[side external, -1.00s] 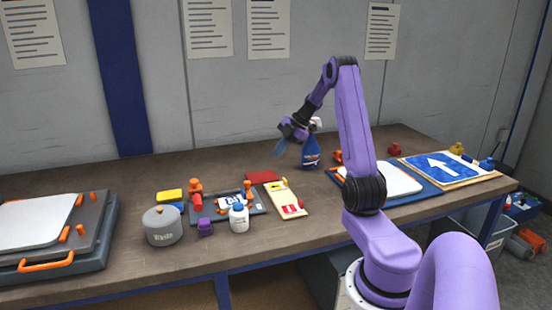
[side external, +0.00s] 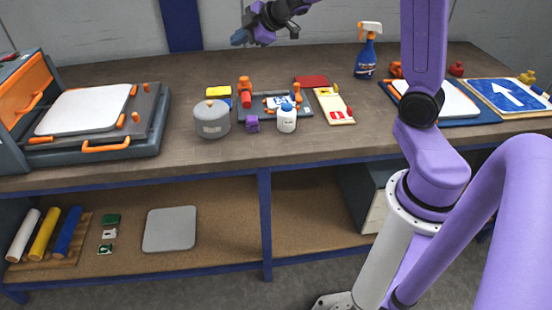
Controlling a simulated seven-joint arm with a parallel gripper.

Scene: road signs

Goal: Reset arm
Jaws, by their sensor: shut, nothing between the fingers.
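My gripper (side external: 243,36) is at the top of the side external view, at the end of my purple arm. It is shut and holds nothing. It hangs in the air above the back part of the workbench (side external: 330,150), to the left of the spray bottle and clear of everything on the bench.
A blue spray bottle (side external: 366,52) stands at the back. A grey pot (side external: 212,119), a white bottle (side external: 286,118) and small boards crowd the middle. A press (side external: 95,120) stands left. A blue arrow sign (side external: 508,95) lies right. The front bench edge is mostly clear.

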